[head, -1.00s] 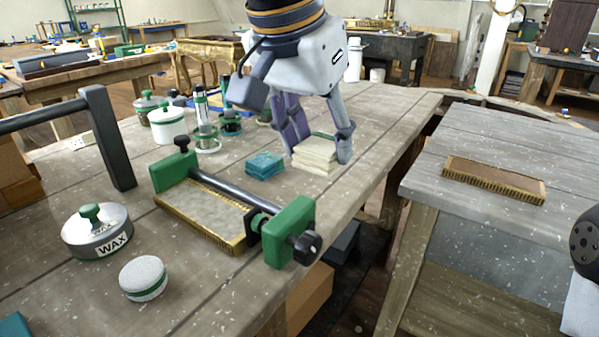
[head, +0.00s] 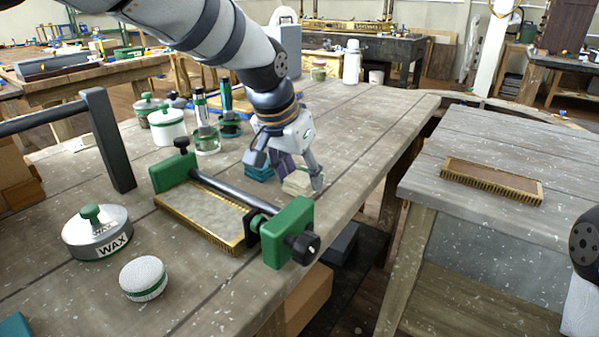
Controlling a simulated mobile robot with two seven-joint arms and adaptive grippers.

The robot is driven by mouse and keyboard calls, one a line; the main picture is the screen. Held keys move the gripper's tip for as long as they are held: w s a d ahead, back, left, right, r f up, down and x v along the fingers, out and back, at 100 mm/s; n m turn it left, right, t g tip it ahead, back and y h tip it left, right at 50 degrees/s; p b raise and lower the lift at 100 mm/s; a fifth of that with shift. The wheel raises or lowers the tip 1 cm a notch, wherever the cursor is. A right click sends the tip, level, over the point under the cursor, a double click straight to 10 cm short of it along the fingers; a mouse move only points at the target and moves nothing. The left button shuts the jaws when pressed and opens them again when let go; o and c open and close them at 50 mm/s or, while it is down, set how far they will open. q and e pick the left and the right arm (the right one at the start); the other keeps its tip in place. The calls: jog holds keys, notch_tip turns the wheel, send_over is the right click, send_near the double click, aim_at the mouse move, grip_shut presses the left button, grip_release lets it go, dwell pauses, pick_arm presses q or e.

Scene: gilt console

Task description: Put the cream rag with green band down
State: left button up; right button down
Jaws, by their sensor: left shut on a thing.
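The cream rag (head: 298,184) is a small folded pad in the head view, between the fingers of my left gripper (head: 296,180). The fingers are shut on it and point down at the bench top. The rag is low over the bench, near its right edge. I cannot tell whether its underside touches the wood. My right gripper is not in view.
A green-ended clamp (head: 285,235) and a gilt-framed panel (head: 205,215) lie in front. A wax tin (head: 97,232), a round white pad (head: 143,278) and several jars stand on the left. Bare bench lies behind and right of the gripper. A grey table (head: 470,225) holds another gilt panel (head: 492,181).

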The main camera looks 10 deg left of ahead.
pick_arm(q)
jog(key=shift+f, duration=0.1)
jog(key=o, duration=1)
jog(key=v, duration=1.2)
